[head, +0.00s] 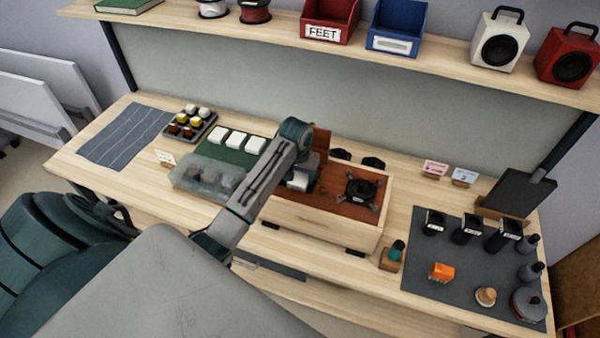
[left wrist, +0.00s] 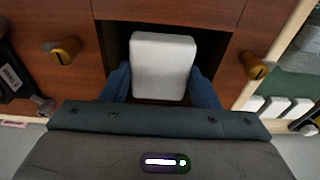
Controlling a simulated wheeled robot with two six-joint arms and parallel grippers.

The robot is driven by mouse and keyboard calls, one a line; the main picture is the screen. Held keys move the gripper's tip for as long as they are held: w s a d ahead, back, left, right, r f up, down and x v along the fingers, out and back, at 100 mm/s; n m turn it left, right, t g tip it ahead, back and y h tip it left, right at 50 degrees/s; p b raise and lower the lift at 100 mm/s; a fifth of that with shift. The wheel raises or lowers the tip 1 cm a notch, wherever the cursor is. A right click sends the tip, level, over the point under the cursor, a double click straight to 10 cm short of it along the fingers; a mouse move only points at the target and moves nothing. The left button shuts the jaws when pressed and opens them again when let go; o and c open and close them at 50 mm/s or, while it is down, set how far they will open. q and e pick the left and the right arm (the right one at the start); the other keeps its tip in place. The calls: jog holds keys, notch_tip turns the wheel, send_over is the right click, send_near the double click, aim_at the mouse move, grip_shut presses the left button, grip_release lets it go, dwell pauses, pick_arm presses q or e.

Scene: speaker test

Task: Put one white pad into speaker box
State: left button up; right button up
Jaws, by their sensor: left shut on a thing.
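My left gripper (head: 303,166) is over the left part of the speaker box (head: 320,222), a light wooden box with a red-brown inside. It is shut on a white pad (left wrist: 163,66); the pad also shows under the gripper in the head view (head: 299,181). In the left wrist view the pad sits between blue fingers (left wrist: 162,84), in front of a dark square opening in the red-brown wood. I cannot tell whether it touches the box. Several other white pads (head: 236,140) lie in a row on a green mat (head: 208,153). My right gripper is not in view.
A black round part with legs (head: 361,188) sits in the box's right part. A clear container (head: 205,178) stands left of the box. A small wooden block with a teal top (head: 392,256) is at its right. A grey mat (head: 455,285) holds jars and tools.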

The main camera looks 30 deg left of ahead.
pick_arm(q)
jog(key=o, duration=0.9)
jog(key=shift+o, duration=0.6)
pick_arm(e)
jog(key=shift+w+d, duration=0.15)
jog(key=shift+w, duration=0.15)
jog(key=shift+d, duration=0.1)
